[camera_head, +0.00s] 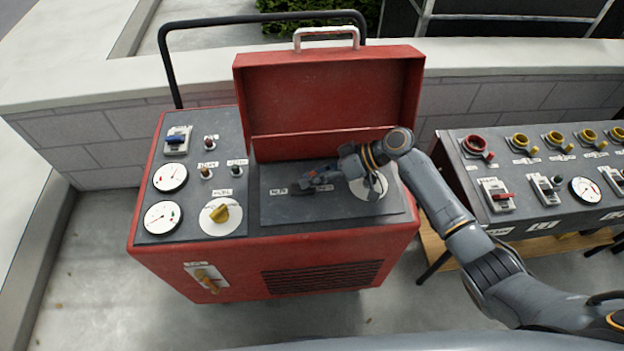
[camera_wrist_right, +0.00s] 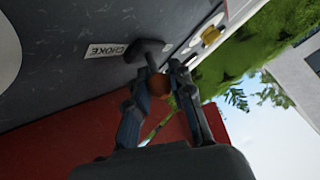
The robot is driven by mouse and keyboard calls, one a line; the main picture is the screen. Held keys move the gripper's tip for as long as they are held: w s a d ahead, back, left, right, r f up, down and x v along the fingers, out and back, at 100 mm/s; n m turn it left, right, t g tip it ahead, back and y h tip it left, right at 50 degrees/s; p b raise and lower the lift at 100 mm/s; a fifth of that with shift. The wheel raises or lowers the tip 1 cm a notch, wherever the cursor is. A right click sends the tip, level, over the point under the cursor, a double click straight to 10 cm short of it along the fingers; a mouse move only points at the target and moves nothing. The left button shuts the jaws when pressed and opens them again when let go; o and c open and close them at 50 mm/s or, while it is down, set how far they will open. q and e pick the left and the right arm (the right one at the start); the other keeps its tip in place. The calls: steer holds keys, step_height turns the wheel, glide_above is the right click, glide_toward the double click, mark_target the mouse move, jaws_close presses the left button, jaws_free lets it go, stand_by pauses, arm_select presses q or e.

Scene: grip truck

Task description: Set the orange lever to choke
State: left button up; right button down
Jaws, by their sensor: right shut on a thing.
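The orange lever shows in the right wrist view as a round orange knob (camera_wrist_right: 158,86) on a dark base. The white CHOKE label (camera_wrist_right: 105,51) is on the panel beside that base. My right gripper (camera_wrist_right: 160,80) is shut on the orange knob, one finger on each side. In the head view my right gripper (camera_head: 308,184) reaches from the right over the dark panel (camera_head: 285,211) under the raised red lid. There the gripper mostly hides the lever, and a label (camera_head: 278,192) shows just left of it. My left gripper is not in view.
The red machine (camera_head: 215,262) has a raised lid (camera_head: 335,95) behind my gripper. A yellow knob (camera_head: 220,213), gauges (camera_head: 171,177) and a blue switch (camera_head: 177,139) are on its left panel. A second control panel (camera_head: 535,205) stands at the right.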

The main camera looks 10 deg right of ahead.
steer(key=shift+w+r, duration=0.1)
steer(key=c, duration=1.1)
jaws_free()
steer(key=shift+c, duration=0.2)
steer(key=v, duration=1.2)
steer(key=shift+d, duration=0.1)
